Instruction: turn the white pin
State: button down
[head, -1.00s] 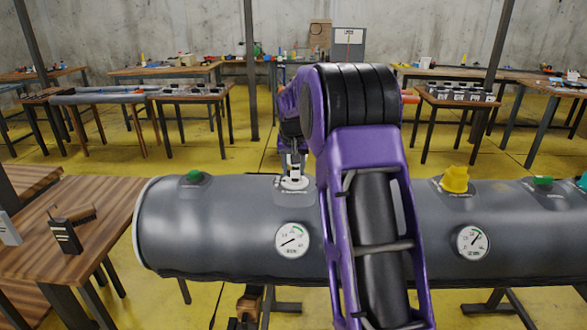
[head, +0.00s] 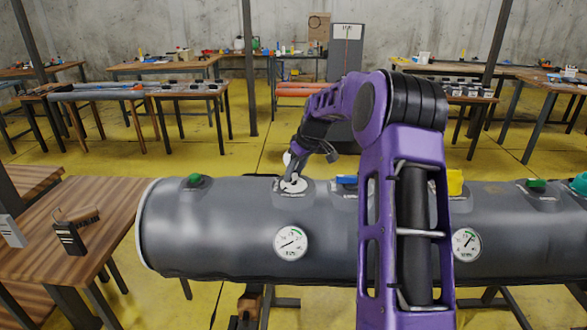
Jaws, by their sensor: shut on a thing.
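The white pin (head: 291,187) sits in a round white valve base on top of the grey inflatable tube (head: 215,225), in the middle of the head view. My gripper (head: 293,182) is at the pin, shut on it, with its wrist slanting up to the right. The fingers are small and cover much of the pin, so its exact angle is hard to tell. My purple arm hides part of the tube to the right.
A round gauge (head: 291,243) is on the tube below the pin, and another gauge (head: 466,244) is farther right. Green (head: 194,180), blue (head: 347,180) and yellow (head: 455,182) fittings line the top. A wooden table (head: 95,225) stands left.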

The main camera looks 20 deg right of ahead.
jog(key=n, duration=0.2)
jog(key=n+y+p, duration=0.1)
jog(key=shift+d+r+n+g, duration=0.1)
jog(key=shift+d+n+g, duration=0.1)
jog(key=shift+n+g, duration=0.2)
jog(key=shift+w+d+n+g+y, duration=0.1)
jog(key=shift+n+g+y, duration=0.25)
jog(key=shift+n, duration=0.8)
jog(key=shift+n+g+y, duration=0.25)
jog(key=shift+n+g, duration=0.2)
jog(key=shift+n, duration=0.7)
jog(key=shift+c, duration=2.1)
grip_release()
jog(key=v, duration=1.7)
jog(key=shift+r, duration=0.15)
